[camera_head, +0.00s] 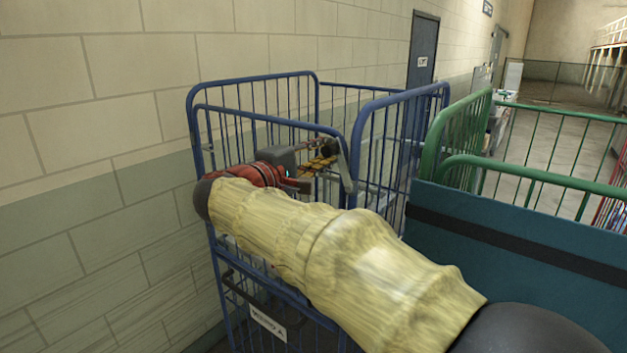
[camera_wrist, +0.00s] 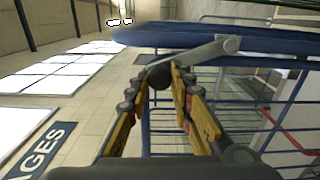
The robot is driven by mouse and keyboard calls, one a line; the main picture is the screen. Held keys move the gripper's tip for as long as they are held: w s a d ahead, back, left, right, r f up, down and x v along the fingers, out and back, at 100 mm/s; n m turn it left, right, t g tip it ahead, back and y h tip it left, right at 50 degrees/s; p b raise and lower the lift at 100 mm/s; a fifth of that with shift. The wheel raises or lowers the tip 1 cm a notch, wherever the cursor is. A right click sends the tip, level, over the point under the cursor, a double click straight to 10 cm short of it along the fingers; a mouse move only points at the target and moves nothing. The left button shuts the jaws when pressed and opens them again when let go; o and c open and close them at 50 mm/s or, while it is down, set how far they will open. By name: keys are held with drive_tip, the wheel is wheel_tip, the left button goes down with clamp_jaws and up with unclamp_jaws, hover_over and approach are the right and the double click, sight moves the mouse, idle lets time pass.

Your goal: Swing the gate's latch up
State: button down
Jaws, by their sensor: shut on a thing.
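The gate (camera_head: 262,119) is a blue barred cage panel, partly hidden behind my arm. Its blue top rail (camera_wrist: 160,37) crosses the upper wrist view. The latch (camera_wrist: 198,51) is a grey flat bar, running from the rail down to the left to a dark round knob (camera_wrist: 159,76). In the head view the latch (camera_head: 346,172) shows as a thin grey strip by the gate's right upright. My gripper (camera_wrist: 166,80) has yellow-padded fingers shut on the knob. In the head view my gripper (camera_head: 326,157) is at the gate's upper right corner.
A second blue barred panel (camera_head: 399,112) stands just right of the latch. A green cage (camera_head: 540,178) with a teal panel (camera_head: 520,262) stands further right. A block wall (camera_head: 95,130) is close on the left. A white label (camera_head: 268,323) hangs low on the blue cage.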

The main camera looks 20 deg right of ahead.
sight(338, 153)
drive_tip(key=shift+s+d+r+m+b, duration=0.1)
drive_tip(key=shift+s+d+m+b, duration=0.45)
drive_tip(key=shift+b, duration=0.65)
drive_tip(key=shift+s+d+r+m+b, duration=0.15)
drive_tip(key=shift+s+m+b, duration=0.4)
drive_tip(key=shift+m+b, duration=0.55)
drive_tip(key=shift+s+d+r+m+b, duration=0.1)
drive_tip(key=shift+s+d+m+b, duration=0.4)
drive_tip(key=shift+b, duration=0.85)
drive_tip(key=c, duration=1.6)
unclamp_jaws()
drive_tip(key=shift+s, duration=0.1)
drive_tip(key=shift+o, duration=0.2)
drive_tip(key=v, duration=1.2)
